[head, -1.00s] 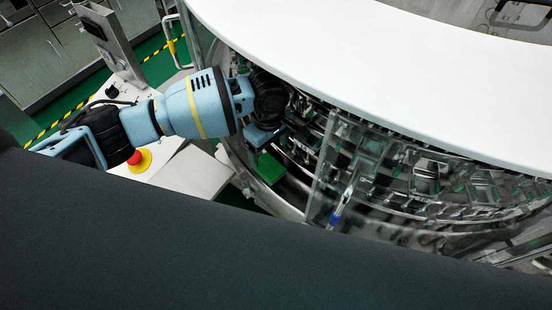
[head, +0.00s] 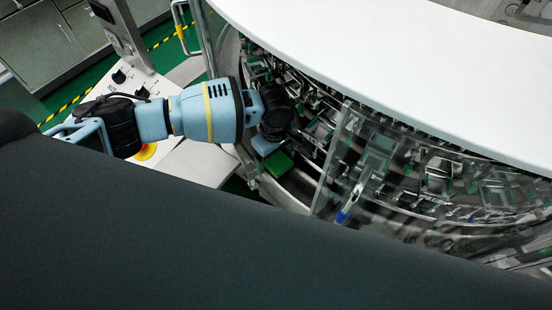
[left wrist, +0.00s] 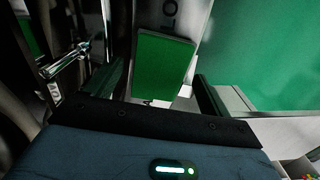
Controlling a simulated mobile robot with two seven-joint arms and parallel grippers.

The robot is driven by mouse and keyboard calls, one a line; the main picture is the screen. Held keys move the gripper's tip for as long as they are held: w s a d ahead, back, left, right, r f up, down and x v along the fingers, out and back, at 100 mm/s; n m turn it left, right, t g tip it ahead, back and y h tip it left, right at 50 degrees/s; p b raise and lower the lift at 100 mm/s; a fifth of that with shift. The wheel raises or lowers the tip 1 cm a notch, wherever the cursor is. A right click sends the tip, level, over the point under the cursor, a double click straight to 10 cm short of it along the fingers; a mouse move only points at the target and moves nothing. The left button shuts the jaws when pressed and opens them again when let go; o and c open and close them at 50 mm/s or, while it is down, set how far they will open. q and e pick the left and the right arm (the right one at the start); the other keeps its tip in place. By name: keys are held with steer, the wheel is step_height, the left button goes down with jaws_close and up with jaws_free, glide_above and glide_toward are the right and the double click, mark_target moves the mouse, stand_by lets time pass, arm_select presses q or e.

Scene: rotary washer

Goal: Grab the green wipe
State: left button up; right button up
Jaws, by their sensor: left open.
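The green wipe (head: 278,164) is a flat green rectangle at the left opening of the rotary washer, partly covered by my left gripper in the head view. In the left wrist view the green wipe (left wrist: 163,62) stands ahead, slightly tilted, between the lines of the two fingers. My left gripper (head: 268,145) is just above and beside it in the head view. In the left wrist view the left gripper (left wrist: 163,88) has its fingers apart with nothing held. Whether a finger touches the wipe I cannot tell. My right gripper is not in view.
The washer's white round top (head: 370,70) overhangs close to my left arm. A clear guard panel (head: 340,160) stands right of the opening, with a blue-tipped handle (head: 344,212). A control panel (head: 195,160) with a partly hidden red stop button lies under the arm. Metal rods (left wrist: 62,62) stand left.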

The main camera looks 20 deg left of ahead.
arm_select(q)
steer(key=shift+f, duration=0.25)
steer(key=c, duration=1.1)
steer(key=shift+o, duration=0.2)
steer(key=shift+r, duration=0.15)
